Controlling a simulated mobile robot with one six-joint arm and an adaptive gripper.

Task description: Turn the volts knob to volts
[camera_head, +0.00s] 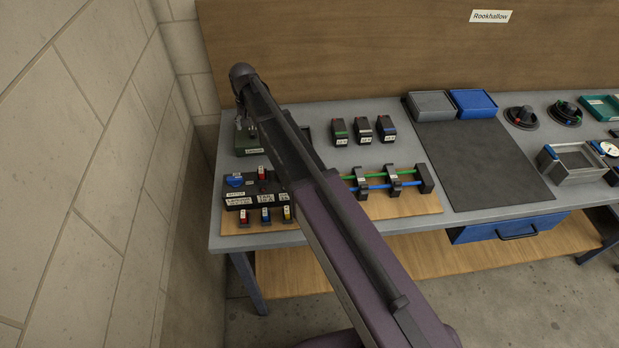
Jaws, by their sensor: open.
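A black control box (247,199) sits on a wooden board at the left end of the bench. A blue knob (235,180) is on its top left, and a red-topped part (263,175) stands to the right of it. The labels are too small to read, so I cannot tell which part is the volts knob or its exact setting. My arm crosses the view from lower right to upper left. My gripper (249,127) hangs small and dark at the arm's far end, behind the control box and apart from it. It is open, and the arm partly hides it.
A dark green box (245,147) stands behind the control box. A rack with green and blue rods (385,181) stands right of my arm. A tiled wall (85,150) bounds the left; a dark mat (470,160) is clear.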

